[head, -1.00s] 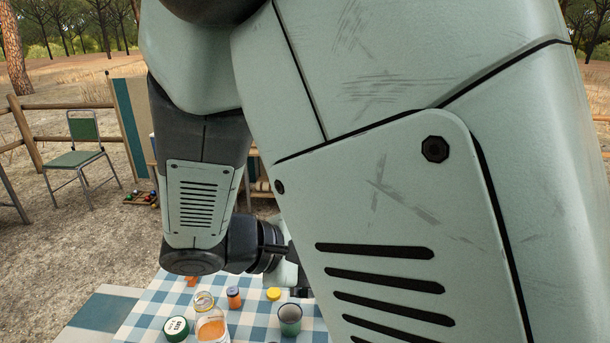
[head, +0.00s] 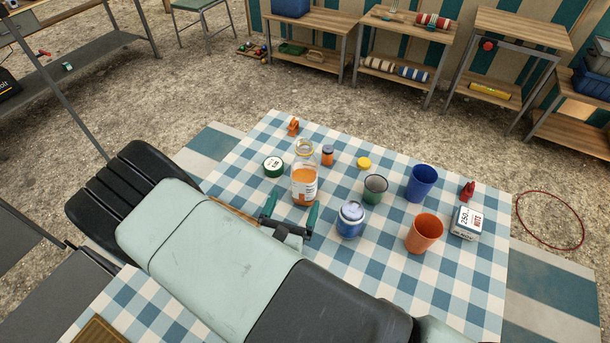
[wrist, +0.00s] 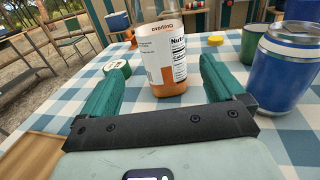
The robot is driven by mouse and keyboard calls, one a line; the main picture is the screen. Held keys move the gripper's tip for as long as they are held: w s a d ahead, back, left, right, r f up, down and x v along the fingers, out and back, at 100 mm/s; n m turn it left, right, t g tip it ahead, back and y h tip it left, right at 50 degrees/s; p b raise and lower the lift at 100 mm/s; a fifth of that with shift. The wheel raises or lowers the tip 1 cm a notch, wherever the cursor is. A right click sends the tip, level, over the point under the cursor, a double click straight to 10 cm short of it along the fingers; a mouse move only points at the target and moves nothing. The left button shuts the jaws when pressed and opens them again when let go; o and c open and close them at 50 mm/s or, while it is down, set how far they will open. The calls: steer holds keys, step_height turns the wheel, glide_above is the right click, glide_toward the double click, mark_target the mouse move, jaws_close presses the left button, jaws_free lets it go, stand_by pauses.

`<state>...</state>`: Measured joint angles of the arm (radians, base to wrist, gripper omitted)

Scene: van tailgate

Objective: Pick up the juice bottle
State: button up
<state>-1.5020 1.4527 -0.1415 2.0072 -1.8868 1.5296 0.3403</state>
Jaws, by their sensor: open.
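The juice bottle (head: 305,180) is clear, partly filled with orange juice, and has a white label. It stands upright and open-topped on the checked tablecloth. In the wrist view the bottle (wrist: 160,50) stands just ahead of my gripper, in line with the space between the fingers. My gripper (head: 290,213) has green fingers spread apart and empty, low over the table on the near side of the bottle. The fingers also show in the wrist view (wrist: 158,82). I cannot tell whether the fingertips overlap the bottle's sides.
A blue cup (head: 421,183), an orange cup (head: 424,232) and a white box (head: 466,223) stand farther right.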

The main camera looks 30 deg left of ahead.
mark_target(306, 174)
steer(key=w, duration=0.3)
steer(key=w+a, duration=0.1)
steer(key=w, duration=0.5)
steer(key=shift+w+a+r, duration=0.2)
steer(key=shift+w+a, duration=0.05)
steer(key=shift+w, duration=0.15)
steer(key=c, duration=1.2)
steer(key=shift+c, duration=0.2)
steer(key=shift+r, duration=0.15)
